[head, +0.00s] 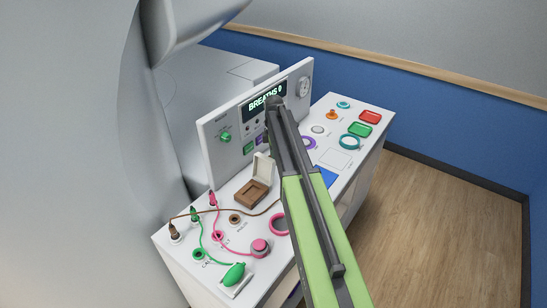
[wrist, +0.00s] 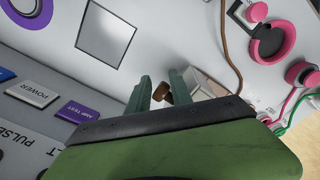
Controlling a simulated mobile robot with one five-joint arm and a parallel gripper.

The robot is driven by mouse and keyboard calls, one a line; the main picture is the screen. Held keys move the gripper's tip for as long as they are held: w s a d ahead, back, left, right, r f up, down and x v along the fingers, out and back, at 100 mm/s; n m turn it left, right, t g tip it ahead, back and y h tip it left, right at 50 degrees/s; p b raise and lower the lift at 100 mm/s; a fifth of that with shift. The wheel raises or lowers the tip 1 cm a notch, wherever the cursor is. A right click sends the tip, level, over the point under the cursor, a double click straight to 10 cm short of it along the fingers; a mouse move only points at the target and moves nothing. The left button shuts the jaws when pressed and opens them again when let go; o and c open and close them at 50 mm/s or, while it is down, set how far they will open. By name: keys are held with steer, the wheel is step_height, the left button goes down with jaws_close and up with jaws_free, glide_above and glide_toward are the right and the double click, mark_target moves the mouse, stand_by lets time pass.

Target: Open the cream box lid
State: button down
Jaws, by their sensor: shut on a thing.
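The cream box (head: 252,193) sits on the white console top in the head view. Its cream lid (head: 264,168) stands raised at the box's back edge, and the brown inside shows. In the wrist view, my gripper (wrist: 162,90) has its two green fingers around a small brown knob-like piece (wrist: 161,92). I cannot tell what this piece belongs to. A pale part, perhaps the cream box (wrist: 207,84), lies just right of the right finger. In the head view my arm hides the gripper.
The console (head: 335,118) carries buttons, rings and sockets. A brown cable (wrist: 228,45) runs near the gripper in the wrist view. Pink and green cables (head: 217,218) lie at the console's near left. A grey-white panel (head: 222,138) stands behind the box. Wood floor is clear at right.

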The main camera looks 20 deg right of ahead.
steer(key=shift+w+f, duration=0.2)
steer(key=shift+w, duration=0.35)
steer(key=c, duration=1.5)
jaws_free()
steer(key=shift+f, duration=0.1)
steer(key=o, duration=0.4)
steer(key=shift+w+f, duration=0.25)
steer(key=shift+w, duration=0.15)
steer(key=shift+s, duration=0.1)
steer(key=shift+r, duration=0.15)
step_height(320, 180, up, 17)
steer(key=p, duration=1.7)
steer(key=shift+p, duration=0.35)
steer(key=shift+s+d+r, duration=0.1)
